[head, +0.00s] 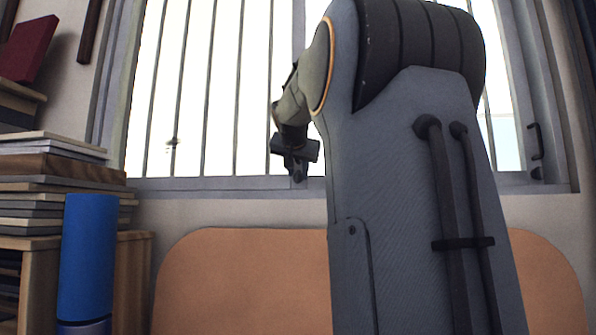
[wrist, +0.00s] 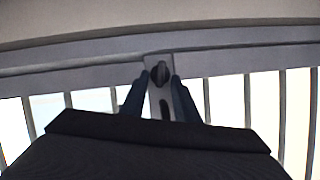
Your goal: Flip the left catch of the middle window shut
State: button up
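The window (head: 225,100) has a grey frame and dark vertical bars, with bright light behind; my arm hides part of it. My gripper (head: 297,168) is at the lower frame near the window's middle. In the wrist view, my gripper (wrist: 160,80) has its two dark fingers apart, one on each side of a catch (wrist: 160,73). Small gaps seem to show between fingers and knob; contact cannot be told. In the head view the catch is not clear behind my gripper.
A black handle (head: 536,141) is on the right window frame. A tan rounded panel (head: 235,275) stands below the sill. At the left are stacked books (head: 60,175), a blue cylinder (head: 88,258) and a wooden shelf (head: 135,280).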

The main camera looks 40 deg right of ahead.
jog(key=shift+s, duration=0.1)
grip_shut()
jog(key=shift+a, duration=0.1)
jog(key=shift+w+f+n+b, duration=0.1)
jog(key=shift+w+n+b, duration=0.1)
jog(key=shift+n+b, duration=0.15)
jog(key=shift+a+n+g+h+b, duration=0.1)
jog(key=shift+n+g+h+b, duration=0.3)
jog(key=shift+n+g, duration=0.25)
grip_release()
jog(key=shift+w, duration=0.1)
